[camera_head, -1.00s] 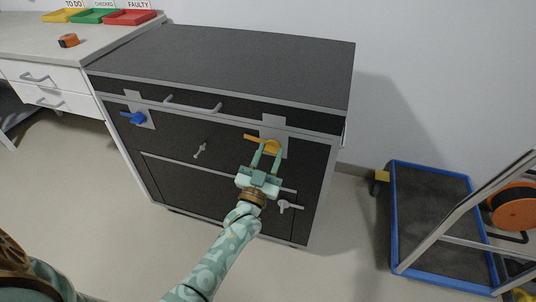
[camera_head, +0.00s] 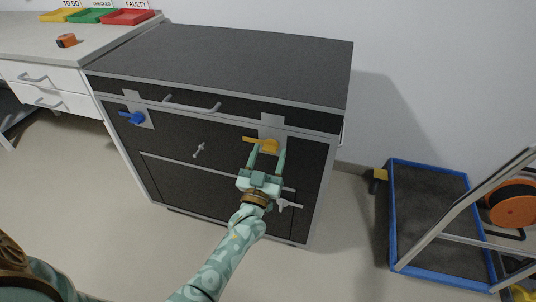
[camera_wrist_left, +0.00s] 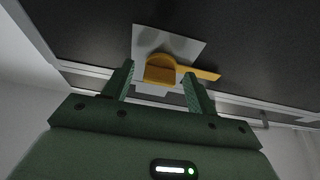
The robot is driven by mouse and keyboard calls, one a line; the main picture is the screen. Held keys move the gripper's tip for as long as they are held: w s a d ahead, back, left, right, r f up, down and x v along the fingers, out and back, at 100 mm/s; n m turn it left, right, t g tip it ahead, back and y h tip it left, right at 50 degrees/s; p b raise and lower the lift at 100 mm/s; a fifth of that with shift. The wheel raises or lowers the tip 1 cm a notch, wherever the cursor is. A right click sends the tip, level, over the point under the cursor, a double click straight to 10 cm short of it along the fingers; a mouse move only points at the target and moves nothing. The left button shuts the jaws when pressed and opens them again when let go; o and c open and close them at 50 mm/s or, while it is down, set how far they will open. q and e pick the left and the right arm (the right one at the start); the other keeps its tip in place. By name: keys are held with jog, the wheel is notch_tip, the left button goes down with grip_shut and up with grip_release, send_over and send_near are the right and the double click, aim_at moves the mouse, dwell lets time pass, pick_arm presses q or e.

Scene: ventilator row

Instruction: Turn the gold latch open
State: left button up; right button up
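The gold latch (camera_head: 263,143) sits on a light grey plate (camera_head: 271,121) at the upper right of the dark cabinet's front. Its lever points left in the head view, roughly level. In the left wrist view the latch (camera_wrist_left: 160,68) shows a rounded hub with its lever running to the right, past the right finger. My left gripper (camera_head: 268,153) is open just below the latch, with its fingers spread to either side of the hub. I cannot tell whether a finger touches it. My right gripper is not in view.
A blue latch (camera_head: 136,118) is at the cabinet's upper left. Small grey handles (camera_head: 198,150) (camera_head: 284,206) are on the lower front. A blue-edged trolley (camera_head: 391,214) stands on the right, with a yellow piece (camera_head: 380,174) at its corner. Floor before the cabinet is clear.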

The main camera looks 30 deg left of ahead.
pick_arm(q)
jog(key=shift+r, duration=0.15)
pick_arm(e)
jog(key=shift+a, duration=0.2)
pick_arm(q)
jog(key=p+v, duration=0.3)
jog(key=v, duration=1.3)
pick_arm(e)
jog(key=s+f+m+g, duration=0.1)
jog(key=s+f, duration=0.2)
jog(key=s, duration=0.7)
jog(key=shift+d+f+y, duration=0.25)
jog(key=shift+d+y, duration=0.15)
pick_arm(q)
jog(key=shift+s, duration=0.1)
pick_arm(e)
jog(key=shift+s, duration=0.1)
